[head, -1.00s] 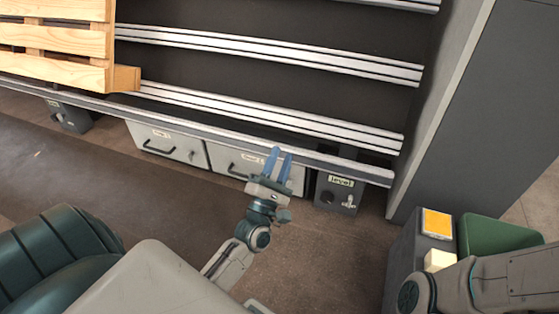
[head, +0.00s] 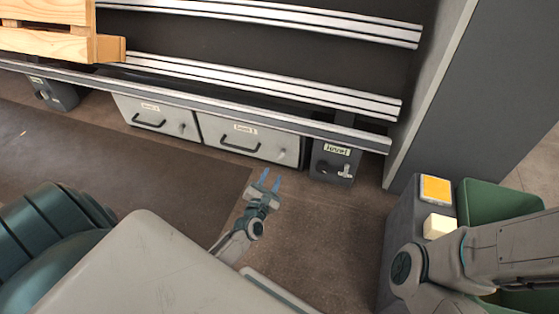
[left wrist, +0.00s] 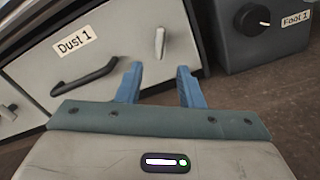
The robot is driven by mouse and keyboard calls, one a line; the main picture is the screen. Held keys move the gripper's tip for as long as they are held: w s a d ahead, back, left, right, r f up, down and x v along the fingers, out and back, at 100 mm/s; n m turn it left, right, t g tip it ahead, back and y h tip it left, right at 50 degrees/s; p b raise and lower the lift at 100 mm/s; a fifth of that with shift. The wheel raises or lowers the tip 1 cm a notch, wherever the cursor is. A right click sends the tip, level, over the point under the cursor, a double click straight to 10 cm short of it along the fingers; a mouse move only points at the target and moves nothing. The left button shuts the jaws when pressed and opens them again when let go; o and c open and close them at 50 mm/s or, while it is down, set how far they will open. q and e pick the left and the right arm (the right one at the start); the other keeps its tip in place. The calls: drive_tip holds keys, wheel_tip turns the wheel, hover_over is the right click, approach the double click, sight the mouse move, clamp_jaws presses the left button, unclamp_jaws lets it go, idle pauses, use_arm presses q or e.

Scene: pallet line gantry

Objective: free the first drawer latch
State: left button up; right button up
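The Dust 1 drawer (head: 240,140) is a shut grey front under the rack, with a black bar handle and a label. Its small pale latch (head: 283,153) is at the right side of the front. In the left wrist view the latch (left wrist: 160,42) stands roughly upright, just beyond the fingertips. My left gripper (head: 269,179) is below and in front of the drawer in the head view. Its blue fingers (left wrist: 159,72) are apart with nothing between them, and they do not seem to touch the latch. My right arm shows at the right; its gripper is out of view.
A second drawer (head: 155,117) is to the left. A dark foot box (head: 334,162) with a knob stands just right of the Dust 1 drawer. Rack rails (head: 230,118) run above. A green bin (head: 495,196) is at the right. The floor in front is clear.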

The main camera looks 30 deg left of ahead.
sight(280, 158)
use_arm(q)
drive_tip(key=b+x, duration=0.2)
drive_tip(key=x, duration=0.7)
clamp_jaws()
